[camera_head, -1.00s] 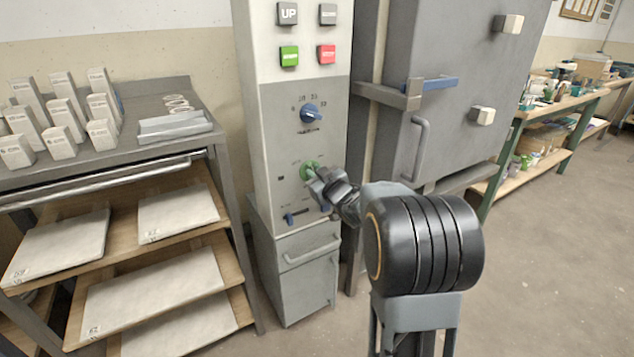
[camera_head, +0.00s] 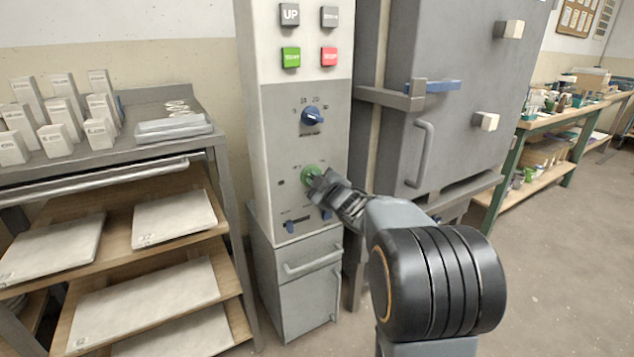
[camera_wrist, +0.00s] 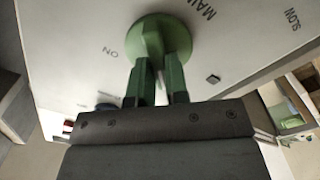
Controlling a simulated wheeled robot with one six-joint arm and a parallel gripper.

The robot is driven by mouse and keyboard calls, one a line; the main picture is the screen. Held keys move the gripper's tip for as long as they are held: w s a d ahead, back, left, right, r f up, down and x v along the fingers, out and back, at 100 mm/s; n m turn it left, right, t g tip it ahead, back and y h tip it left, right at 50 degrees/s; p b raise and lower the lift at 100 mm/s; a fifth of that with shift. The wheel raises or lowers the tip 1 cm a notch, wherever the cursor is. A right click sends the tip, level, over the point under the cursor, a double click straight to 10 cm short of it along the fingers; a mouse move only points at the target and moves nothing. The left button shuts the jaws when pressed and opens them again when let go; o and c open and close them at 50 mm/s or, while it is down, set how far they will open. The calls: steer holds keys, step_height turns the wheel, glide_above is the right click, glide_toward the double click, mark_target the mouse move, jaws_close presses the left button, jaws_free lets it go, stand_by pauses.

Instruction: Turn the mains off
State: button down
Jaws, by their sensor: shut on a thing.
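The green mains knob (camera_head: 309,171) is on the lower part of the tall grey control panel (camera_head: 293,160). In the wrist view the round green knob (camera_wrist: 162,36) shows at the top centre, with "ON" and part of "MAINS" printed around it on the pale face. My gripper (camera_head: 317,182) reaches it from the lower right. In the wrist view my gripper (camera_wrist: 158,82) is shut on the knob, one finger on each side of its grip. The fingers hide part of the knob, so its exact pointer direction is unclear.
Green (camera_head: 291,57) and red (camera_head: 329,57) buttons are higher up. A grey kiln door (camera_head: 450,95) stands at right, a shelf rack (camera_head: 170,155) at left. Floor is clear at right.

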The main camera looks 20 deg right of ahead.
stand_by(0.3)
steer(key=c, duration=1.1)
jaws_free()
steer(key=shift+s, duration=0.1)
steer(key=shift+s+d+p, duration=0.25)
steer(key=shift+s+p, duration=0.35)
steer(key=shift+s, duration=1.65)
steer(key=shift+s+d+p, duration=0.3)
steer(key=shift+s+p, duration=0.3)
steer(key=shift+s, duration=1.65)
steer(key=shift+s+d+p, duration=0.25)
steer(key=shift+s+p, duration=0.35)
steer(key=shift+s, duration=1.65)
